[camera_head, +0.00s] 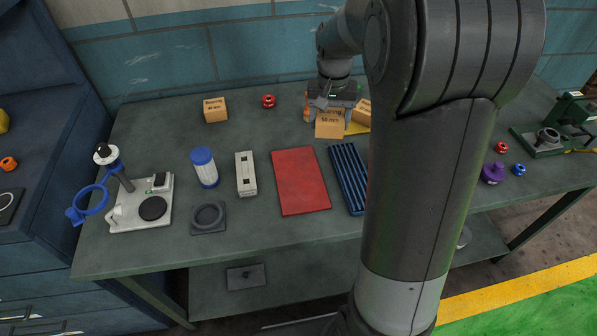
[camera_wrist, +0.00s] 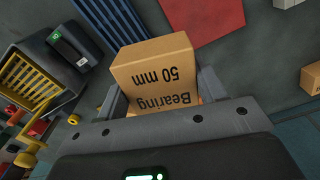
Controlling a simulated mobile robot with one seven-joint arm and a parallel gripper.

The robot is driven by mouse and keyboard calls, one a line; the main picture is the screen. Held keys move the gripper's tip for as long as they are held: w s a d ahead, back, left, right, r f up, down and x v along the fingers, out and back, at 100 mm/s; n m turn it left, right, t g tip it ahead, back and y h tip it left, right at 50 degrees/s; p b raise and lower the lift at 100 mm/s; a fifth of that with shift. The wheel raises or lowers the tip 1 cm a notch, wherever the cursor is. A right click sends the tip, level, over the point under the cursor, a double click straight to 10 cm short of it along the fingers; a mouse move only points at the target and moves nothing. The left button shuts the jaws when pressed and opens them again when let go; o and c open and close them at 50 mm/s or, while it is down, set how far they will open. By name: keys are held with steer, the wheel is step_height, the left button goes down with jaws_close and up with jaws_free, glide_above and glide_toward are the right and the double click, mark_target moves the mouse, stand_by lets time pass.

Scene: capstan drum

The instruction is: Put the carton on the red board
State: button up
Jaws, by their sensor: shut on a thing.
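A tan carton marked "Bearing 50 mm" (camera_head: 329,126) is between the fingers of my gripper (camera_head: 332,106), toward the back of the bench. In the wrist view, the carton (camera_wrist: 152,72) fills the space between the fingers, which are shut on its sides. Its lettering is upside down there. I cannot tell whether its underside touches the bench. The flat red board (camera_head: 300,181) lies on the bench in front of the carton and to its left, with its top bare. Part of the board (camera_wrist: 205,18) shows at the top of the wrist view, apart from the carton.
A blue grooved tray (camera_head: 347,178) lies right of the board. A white block (camera_head: 246,174) and a blue-capped jar (camera_head: 204,167) stand left of it. Another carton (camera_head: 215,110) stands at the back left. A further carton (camera_head: 362,112) is close to my gripper's right.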

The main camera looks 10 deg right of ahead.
steer(key=s+d+m, duration=0.1)
steer(key=s+d, duration=0.1)
steer(key=s, duration=0.7)
glide_above(299, 177)
step_height(299, 177, down, 8)
steer(key=shift+r, duration=0.25)
steer(key=shift+f+m, duration=0.3)
steer(key=shift+f, duration=1.7)
steer(key=shift+f, duration=0.1)
steer(key=o, duration=1.2)
